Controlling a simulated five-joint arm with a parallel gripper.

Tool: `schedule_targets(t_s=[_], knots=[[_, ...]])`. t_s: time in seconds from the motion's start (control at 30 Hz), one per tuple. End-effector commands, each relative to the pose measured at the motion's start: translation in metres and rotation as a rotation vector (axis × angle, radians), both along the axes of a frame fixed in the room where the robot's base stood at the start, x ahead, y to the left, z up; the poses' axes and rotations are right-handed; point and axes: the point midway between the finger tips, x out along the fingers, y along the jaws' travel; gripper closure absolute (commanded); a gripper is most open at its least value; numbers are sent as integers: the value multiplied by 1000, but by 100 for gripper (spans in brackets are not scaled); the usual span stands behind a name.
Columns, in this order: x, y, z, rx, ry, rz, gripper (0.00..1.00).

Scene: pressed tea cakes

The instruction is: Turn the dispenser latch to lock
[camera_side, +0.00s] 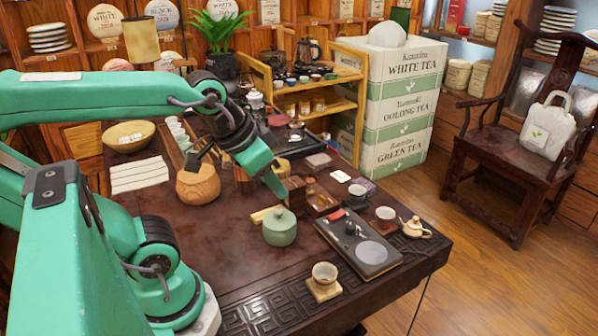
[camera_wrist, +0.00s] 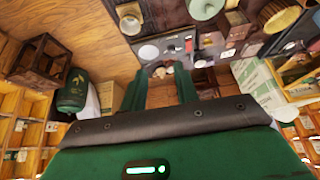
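A dark rectangular unit (camera_side: 358,242) with a pale round disc lies near the table's right front edge. It has a small black knob (camera_side: 350,228) and a red piece (camera_side: 336,215), and could be the dispenser with its latch; I cannot tell the latch's setting. The unit also shows past my fingers in the wrist view (camera_wrist: 150,52), with the red piece (camera_wrist: 188,45) at its right. My gripper (camera_wrist: 161,84) is open, its two green fingers apart with nothing gripped. In the side view my gripper (camera_side: 275,183) is above the table, behind and left of the unit, not touching it.
A green lidded jar (camera_side: 280,228) stands left of the unit. A cup on a wooden coaster (camera_side: 324,290) is in front, a teapot (camera_side: 415,228) and a cup (camera_side: 385,214) to the right. A round wooden pot (camera_side: 198,184) is farther left. The table's front middle is clear.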

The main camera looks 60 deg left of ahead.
Motion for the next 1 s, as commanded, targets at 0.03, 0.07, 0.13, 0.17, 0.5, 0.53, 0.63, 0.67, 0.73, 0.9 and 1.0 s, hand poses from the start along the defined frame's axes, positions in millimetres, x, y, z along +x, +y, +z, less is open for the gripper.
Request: schedule_targets(t_s=[0.03,0.07,0.13,0.17,0.5,0.53,0.63,0.67,0.73,0.9,1.0], knots=[[2,1,1,5,4,-7,70],[3,1,1,10,7,-15,70],[8,3,2,26,18,-38,70],[10,4,2,35,23,-52,70],[56,22,4,173,122,-312,70],[60,24,4,184,132,-339,70],[77,31,1,223,164,-432,70],[81,34,0,233,175,-459,70],[93,40,-3,256,196,-526,70],[120,55,-14,304,247,-689,70],[135,65,-22,327,276,-786,70]])
